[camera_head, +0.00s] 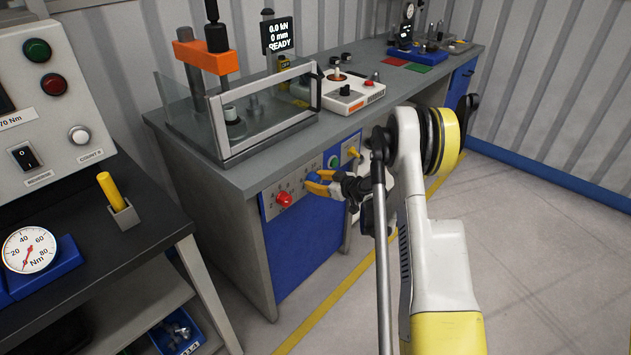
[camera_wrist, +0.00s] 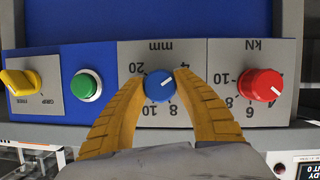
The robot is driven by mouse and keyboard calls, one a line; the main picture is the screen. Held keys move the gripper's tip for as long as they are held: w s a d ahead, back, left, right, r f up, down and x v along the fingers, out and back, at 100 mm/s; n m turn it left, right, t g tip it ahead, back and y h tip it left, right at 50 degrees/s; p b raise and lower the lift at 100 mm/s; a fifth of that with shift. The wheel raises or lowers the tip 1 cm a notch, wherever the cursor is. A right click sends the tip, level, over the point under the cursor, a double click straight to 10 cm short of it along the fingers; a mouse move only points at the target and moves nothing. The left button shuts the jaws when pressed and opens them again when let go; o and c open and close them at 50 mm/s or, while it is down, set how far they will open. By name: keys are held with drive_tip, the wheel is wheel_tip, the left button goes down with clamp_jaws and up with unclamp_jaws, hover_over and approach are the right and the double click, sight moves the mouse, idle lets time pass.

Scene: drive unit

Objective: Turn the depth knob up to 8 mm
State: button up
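The blue depth knob (camera_wrist: 160,87) sits on a grey plate marked mm, which appears upside down in the wrist view. Its white pointer line aims at the upper right, toward the 4; the 8 is at its lower right. My gripper (camera_wrist: 161,79) has its two yellow fingers on either side of the knob, and the fingertips appear to touch its sides. In the head view my gripper (camera_head: 318,183) is at the front panel of the bench, partly covering the knob. The display (camera_head: 279,36) reads 0.0 kN, 0 mm, READY.
A red kN knob (camera_wrist: 262,85) is right of the depth knob in the wrist view. A green button (camera_wrist: 87,86) and a yellow grip knob (camera_wrist: 22,83) are to its left. The press with its clear guard (camera_head: 262,105) stands on the bench above. The floor in front is free.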

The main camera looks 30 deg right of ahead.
idle(0.4)
drive_tip(key=m+y, duration=0.2)
drive_tip(key=m, duration=0.1)
drive_tip(key=shift+g, duration=0.4)
drive_tip(key=m+y, duration=0.2)
drive_tip(key=m, duration=0.1)
drive_tip(key=shift+m+y, duration=0.3)
drive_tip(key=m+y, duration=0.2)
drive_tip(key=m, duration=0.2)
drive_tip(key=shift+m+t+y, duration=0.5)
drive_tip(key=shift+m+y, duration=0.4)
drive_tip(key=shift+m, duration=1.1)
drive_tip(key=o, duration=1.2)
